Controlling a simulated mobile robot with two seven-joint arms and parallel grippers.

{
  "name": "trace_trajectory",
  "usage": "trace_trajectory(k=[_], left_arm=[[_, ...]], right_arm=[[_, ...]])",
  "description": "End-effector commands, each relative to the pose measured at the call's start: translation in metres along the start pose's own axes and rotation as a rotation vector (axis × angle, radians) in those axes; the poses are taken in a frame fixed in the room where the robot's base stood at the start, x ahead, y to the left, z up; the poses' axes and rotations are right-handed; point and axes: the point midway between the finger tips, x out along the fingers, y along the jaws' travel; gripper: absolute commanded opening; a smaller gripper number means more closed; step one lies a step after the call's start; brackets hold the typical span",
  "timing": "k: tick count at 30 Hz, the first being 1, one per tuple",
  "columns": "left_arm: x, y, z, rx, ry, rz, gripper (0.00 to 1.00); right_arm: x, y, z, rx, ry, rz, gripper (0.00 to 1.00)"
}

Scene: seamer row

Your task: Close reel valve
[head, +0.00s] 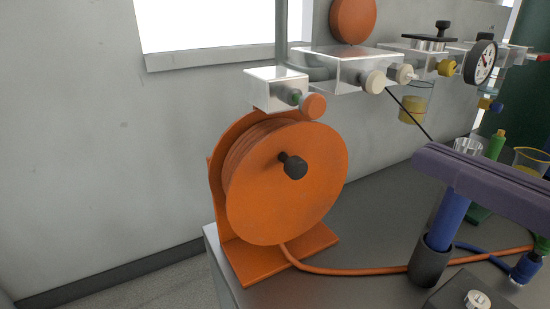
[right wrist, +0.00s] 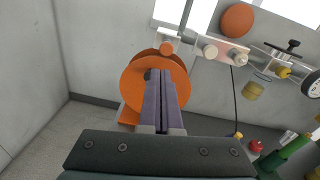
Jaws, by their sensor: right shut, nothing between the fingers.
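The orange hose reel (head: 285,195) stands on the bench with a black crank knob (head: 293,166) on its face. Above it is a white valve block (head: 276,88) with a small orange round knob (head: 313,106), which I take as the reel valve. In the right wrist view the orange knob (right wrist: 166,48) shows just above my fingertips. My right gripper (head: 422,160), with purple fingers, is shut and empty, right of the reel in the head view. Its fingers (right wrist: 164,72) cover part of the reel in the right wrist view. My left gripper is not in view.
Clear manifold blocks with white knobs (head: 374,82), a yellow knob (head: 447,68) and a gauge (head: 481,62) run along the wall to the right. An orange hose (head: 350,271) lies on the bench. A blue post in a dark cup (head: 430,262) stands below my gripper.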

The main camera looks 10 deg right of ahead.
Motion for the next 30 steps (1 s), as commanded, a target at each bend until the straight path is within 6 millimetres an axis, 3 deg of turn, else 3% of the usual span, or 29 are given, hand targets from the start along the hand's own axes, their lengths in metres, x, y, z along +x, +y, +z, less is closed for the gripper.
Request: trace_trajectory(k=[1,3,10,24,30], left_arm=[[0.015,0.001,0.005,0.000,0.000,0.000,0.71],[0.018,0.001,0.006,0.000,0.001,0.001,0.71],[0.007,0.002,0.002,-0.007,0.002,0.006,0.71],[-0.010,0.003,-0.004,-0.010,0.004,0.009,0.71],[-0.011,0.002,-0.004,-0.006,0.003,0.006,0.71]], right_arm=[[-0.001,-0.004,-0.014,0.055,-0.013,-0.022,0.00],[-0.001,-0.008,-0.015,0.111,-0.026,-0.042,0.00],[0.015,-0.013,-0.008,0.144,-0.038,-0.052,0.00],[0.109,-0.017,-0.007,0.140,-0.035,-0.049,0.00],[0.132,-0.017,-0.008,0.139,-0.034,-0.048,0.00]])
